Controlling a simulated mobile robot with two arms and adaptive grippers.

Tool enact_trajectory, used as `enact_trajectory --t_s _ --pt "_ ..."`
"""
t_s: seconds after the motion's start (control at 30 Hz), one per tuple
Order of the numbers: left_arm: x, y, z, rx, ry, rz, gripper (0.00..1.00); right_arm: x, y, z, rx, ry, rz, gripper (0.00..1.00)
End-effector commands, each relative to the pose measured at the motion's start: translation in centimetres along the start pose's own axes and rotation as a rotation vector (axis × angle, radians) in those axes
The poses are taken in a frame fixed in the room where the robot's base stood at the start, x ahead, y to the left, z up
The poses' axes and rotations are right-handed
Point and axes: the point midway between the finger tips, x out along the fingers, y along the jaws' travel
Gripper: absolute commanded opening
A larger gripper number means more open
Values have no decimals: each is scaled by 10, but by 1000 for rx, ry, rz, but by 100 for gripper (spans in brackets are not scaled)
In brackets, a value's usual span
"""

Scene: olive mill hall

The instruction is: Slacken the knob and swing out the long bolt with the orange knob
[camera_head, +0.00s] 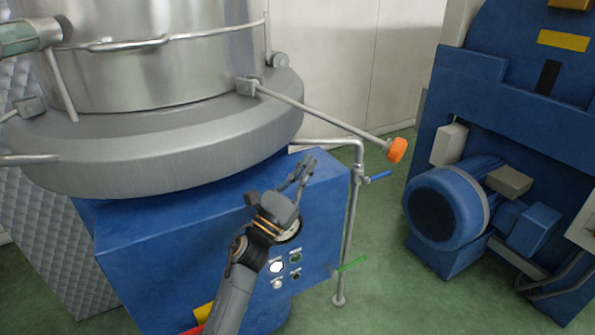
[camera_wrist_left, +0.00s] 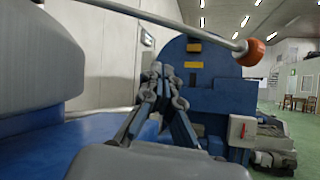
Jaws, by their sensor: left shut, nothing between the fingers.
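The long bolt (camera_head: 320,116) is a thin grey rod. It runs from a bracket (camera_head: 248,87) on the rim of the steel vessel out to the right, past the rim. The orange knob (camera_head: 397,150) is on its free outer end, over the green floor. In the left wrist view the bolt (camera_wrist_left: 180,27) crosses the top, with the orange knob (camera_wrist_left: 251,52) at upper right. My left gripper (camera_head: 305,166) is below the bolt, left of and apart from the knob, over the blue base. Its fingers are shut and hold nothing. My right gripper is not in view.
The steel vessel's wide rim (camera_head: 160,150) overhangs the blue base (camera_head: 130,240). A grey pipe (camera_head: 350,225) with a blue lever (camera_head: 377,176) and a green lever (camera_head: 352,264) stands below the knob. A blue machine with a motor (camera_head: 445,205) is at right.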

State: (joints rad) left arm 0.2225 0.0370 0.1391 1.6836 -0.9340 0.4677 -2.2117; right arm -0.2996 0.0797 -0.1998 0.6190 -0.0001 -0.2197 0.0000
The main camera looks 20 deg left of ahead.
Motion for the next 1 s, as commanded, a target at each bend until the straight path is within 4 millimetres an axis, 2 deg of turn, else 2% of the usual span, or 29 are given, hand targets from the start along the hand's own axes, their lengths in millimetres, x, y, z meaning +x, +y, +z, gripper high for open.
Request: enact_trajectory --t_s 0.03,0.1,0.2,0.3,0.5,0.87,1.0 --pt "15 1 4 -2 -2 0 0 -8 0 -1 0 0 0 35" --pt "30 1 4 -3 -2 1 0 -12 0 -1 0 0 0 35" --pt "49 1 6 -3 -2 0 0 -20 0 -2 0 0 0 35" --pt "58 1 19 -2 0 0 0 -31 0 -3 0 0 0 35" --pt "68 0 28 -2 0 1 0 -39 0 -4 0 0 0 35" --pt "69 0 29 -3 0 1 0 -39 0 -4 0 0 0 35" --pt "76 -2 40 -45 -4 28 0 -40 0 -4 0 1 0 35"
